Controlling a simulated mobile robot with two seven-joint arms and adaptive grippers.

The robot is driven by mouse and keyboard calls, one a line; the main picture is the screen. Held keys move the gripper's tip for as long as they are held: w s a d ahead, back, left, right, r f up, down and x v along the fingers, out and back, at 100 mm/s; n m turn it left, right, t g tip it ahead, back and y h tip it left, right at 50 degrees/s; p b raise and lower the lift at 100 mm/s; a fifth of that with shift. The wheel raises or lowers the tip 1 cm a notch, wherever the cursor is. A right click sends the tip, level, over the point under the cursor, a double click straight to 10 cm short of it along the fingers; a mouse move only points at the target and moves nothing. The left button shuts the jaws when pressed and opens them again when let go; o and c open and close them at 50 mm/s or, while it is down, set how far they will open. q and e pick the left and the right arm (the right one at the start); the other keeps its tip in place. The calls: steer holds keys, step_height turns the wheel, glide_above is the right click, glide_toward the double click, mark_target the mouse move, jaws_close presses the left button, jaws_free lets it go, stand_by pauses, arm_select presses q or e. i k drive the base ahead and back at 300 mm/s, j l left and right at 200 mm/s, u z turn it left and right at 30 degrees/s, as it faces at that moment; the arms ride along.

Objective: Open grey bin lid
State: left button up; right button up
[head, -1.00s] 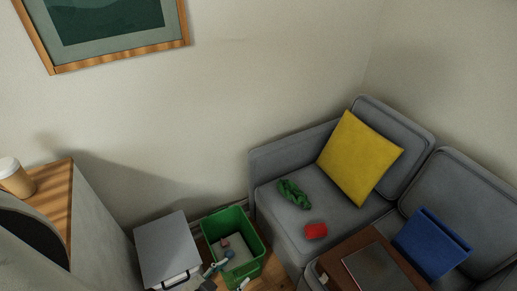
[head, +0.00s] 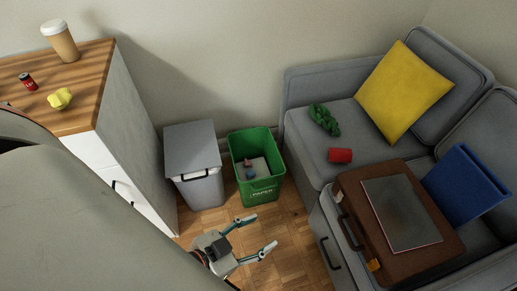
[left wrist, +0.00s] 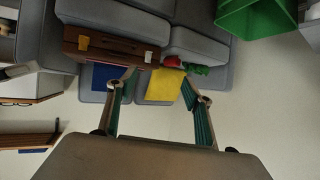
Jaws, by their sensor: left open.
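The grey bin (head: 197,176) stands on the floor beside the wooden-topped cabinet in the head view. Its flat grey lid (head: 191,146) is closed, with a dark handle (head: 194,176) at the front edge. My left gripper (head: 266,234) is open and empty, low in front of the bins, to the right of and nearer than the grey bin, apart from it. In the left wrist view its two fingers (left wrist: 160,96) are spread with nothing between them. My right gripper is not seen.
A green paper bin (head: 265,190) with items inside stands right of the grey bin. The cabinet (head: 135,150) is on the left. A grey sofa (head: 300,125) with a brown briefcase (head: 352,190) is on the right. Wooden floor (head: 292,245) is free between them.

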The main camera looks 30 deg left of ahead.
mark_target(192, 147)
steer(key=k+l, duration=0.2)
steer(key=u, duration=1.5)
steer(key=k+j, duration=0.1)
steer(key=j, duration=0.4)
steer(key=k+j+u, duration=0.1)
steer(key=j, duration=0.4)
steer(key=i, duration=0.1)
